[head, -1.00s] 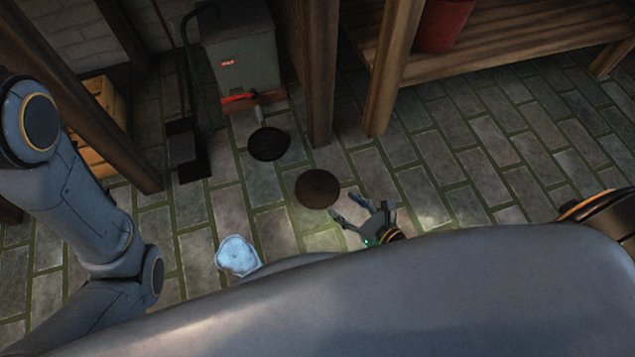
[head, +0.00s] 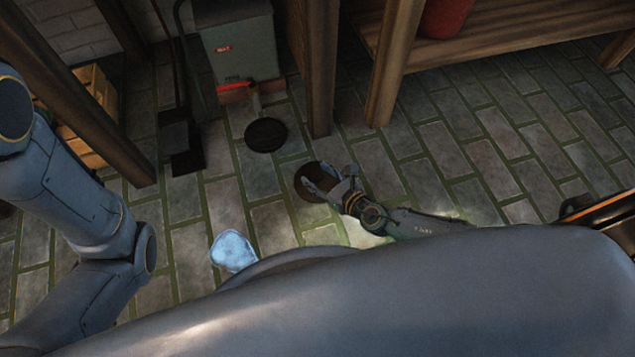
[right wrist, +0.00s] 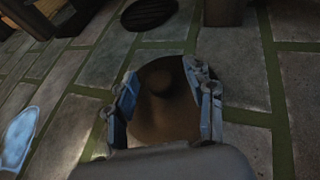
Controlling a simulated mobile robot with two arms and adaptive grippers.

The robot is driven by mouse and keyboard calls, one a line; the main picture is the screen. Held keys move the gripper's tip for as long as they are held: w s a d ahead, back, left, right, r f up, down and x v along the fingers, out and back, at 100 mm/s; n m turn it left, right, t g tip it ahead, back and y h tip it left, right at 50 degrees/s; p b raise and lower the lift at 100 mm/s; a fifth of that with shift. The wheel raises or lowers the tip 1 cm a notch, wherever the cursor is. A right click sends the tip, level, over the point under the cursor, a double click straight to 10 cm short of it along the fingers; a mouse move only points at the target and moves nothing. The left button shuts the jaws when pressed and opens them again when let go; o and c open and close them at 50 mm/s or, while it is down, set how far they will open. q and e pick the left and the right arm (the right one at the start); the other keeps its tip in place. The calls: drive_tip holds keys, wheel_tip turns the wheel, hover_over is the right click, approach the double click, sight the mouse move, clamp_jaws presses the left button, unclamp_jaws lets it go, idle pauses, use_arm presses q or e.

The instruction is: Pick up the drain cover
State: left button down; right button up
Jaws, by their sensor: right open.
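A round brown disc (head: 305,191) with a low bump in its middle lies on the stone floor; I take it to be the drain cover. It also shows in the right wrist view (right wrist: 160,112). My right gripper (head: 333,177) is over it with its fingers open. In the right wrist view the two fingers (right wrist: 161,75) stand on either side of the disc. Whether they touch it I cannot tell. The disc's right part is hidden by the gripper in the head view. My left arm is at the left, but its gripper is not in view.
A dark, ribbed round piece (head: 266,135) lies on the floor by a grey metal box (head: 237,45). Wooden posts (head: 388,65) and a shelf with a red bucket (head: 446,17) stand behind. A pale blue object (head: 233,251) lies nearer. The floor at right is clear.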

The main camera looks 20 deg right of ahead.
drive_tip(key=shift+w+a+f, duration=0.1)
drive_tip(key=shift+w+a, duration=0.05)
drive_tip(key=shift+w, duration=0.15)
clamp_jaws()
drive_tip(key=shift+r, duration=0.2)
